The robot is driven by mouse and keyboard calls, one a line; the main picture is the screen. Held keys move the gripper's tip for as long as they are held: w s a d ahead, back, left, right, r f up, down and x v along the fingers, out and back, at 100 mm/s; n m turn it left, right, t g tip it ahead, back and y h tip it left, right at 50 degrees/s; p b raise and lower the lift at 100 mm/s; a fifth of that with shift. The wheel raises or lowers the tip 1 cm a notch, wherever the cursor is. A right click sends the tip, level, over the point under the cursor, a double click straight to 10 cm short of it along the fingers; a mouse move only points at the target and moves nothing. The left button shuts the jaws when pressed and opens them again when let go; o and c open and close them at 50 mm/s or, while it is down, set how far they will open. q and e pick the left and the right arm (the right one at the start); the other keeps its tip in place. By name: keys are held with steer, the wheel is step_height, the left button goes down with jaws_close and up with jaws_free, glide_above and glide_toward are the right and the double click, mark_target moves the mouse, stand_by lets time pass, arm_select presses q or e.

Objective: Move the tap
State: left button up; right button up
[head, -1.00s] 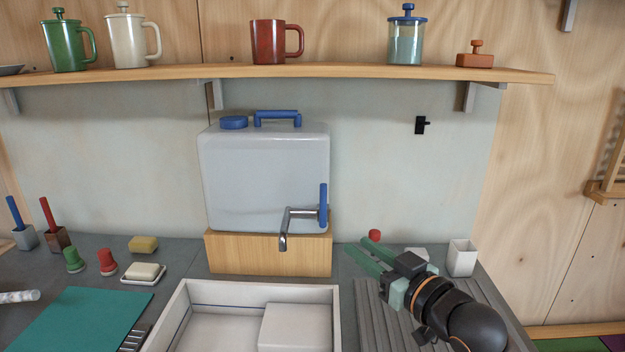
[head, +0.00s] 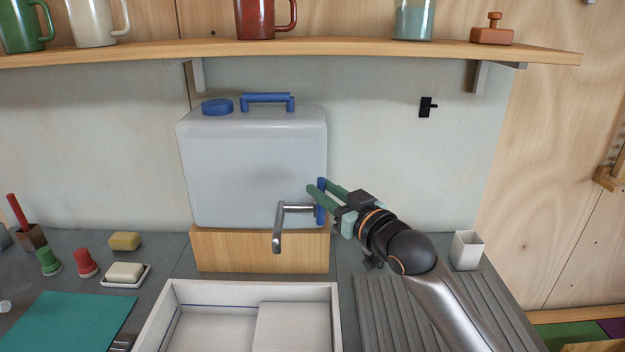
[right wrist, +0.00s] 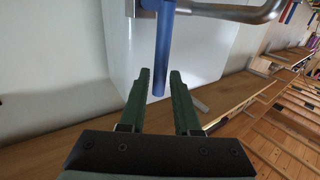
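The tap (head: 279,224) is a bent metal spout on the lower right front of a pale water container (head: 250,160). Its blue upright handle (head: 321,212) stands at the right end of the metal pipe. My right gripper (head: 314,186) is at the handle's upper part. In the right wrist view its green fingers (right wrist: 160,75) are apart, and the blue handle (right wrist: 162,60) shows between and beyond their tips. The metal spout (right wrist: 235,12) curves away at the top right there. I cannot tell whether a finger touches the handle. My left gripper is not in view.
The container stands on a wooden block (head: 260,252) behind a white sink basin (head: 165,320). A shelf (head: 350,50) with mugs runs above.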

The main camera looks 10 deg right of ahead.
steer(key=shift+x, duration=2.15)
steer(key=shift+c, duration=0.3)
jaws_close()
